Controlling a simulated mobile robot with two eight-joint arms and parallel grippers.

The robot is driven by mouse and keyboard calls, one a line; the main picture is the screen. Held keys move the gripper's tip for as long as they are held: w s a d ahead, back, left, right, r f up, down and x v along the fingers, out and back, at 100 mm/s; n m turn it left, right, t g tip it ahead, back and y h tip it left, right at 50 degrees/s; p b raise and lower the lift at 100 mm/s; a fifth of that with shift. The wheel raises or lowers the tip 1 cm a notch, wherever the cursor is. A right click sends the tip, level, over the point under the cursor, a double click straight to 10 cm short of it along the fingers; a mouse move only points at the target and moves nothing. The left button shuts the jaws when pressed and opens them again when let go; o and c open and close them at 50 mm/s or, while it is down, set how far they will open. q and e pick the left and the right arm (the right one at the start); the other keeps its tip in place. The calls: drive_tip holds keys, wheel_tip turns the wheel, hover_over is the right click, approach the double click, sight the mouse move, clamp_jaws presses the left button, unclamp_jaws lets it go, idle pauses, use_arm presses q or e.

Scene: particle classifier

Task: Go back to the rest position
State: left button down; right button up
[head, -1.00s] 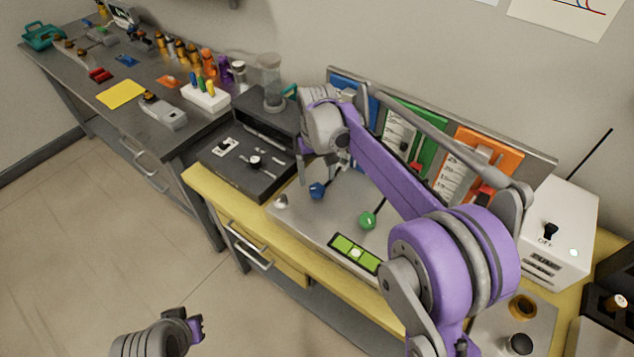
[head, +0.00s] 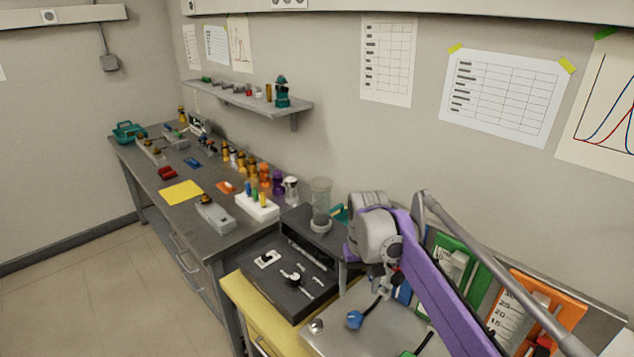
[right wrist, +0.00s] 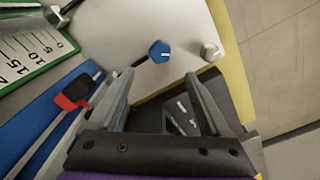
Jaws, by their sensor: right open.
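My right arm crosses the lower right of the head view. Its gripper (head: 378,280) hangs over the panel machine on the yellow bench, near the blue knob (head: 355,319). In the right wrist view the two fingers (right wrist: 160,85) are apart with nothing between them. The blue knob (right wrist: 159,52) and a small metal knob (right wrist: 210,51) lie beyond the fingertips there, on the light metal plate. My left gripper is outside both current views.
The black box (head: 287,285) and a clear cylinder (head: 320,203) stand left of my right gripper. Green (head: 450,264) and orange (head: 535,305) scale panels stand close to the arm. A dark bench (head: 150,180) with bottles runs back left. Floor at the left is free.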

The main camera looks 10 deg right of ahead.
drive_tip(key=s+d+f+t, duration=0.1)
drive_tip(key=s+f, duration=0.3)
drive_tip(key=s, duration=0.9)
drive_tip(key=s+d+f+t, duration=0.1)
drive_tip(key=s+f+t, duration=0.2)
drive_tip(key=s, duration=1.1)
drive_tip(key=shift+d+f+t+p, duration=0.25)
drive_tip(key=shift+f+t+p, duration=0.2)
drive_tip(key=shift+t, duration=0.25)
drive_tip(key=shift+s, duration=0.15)
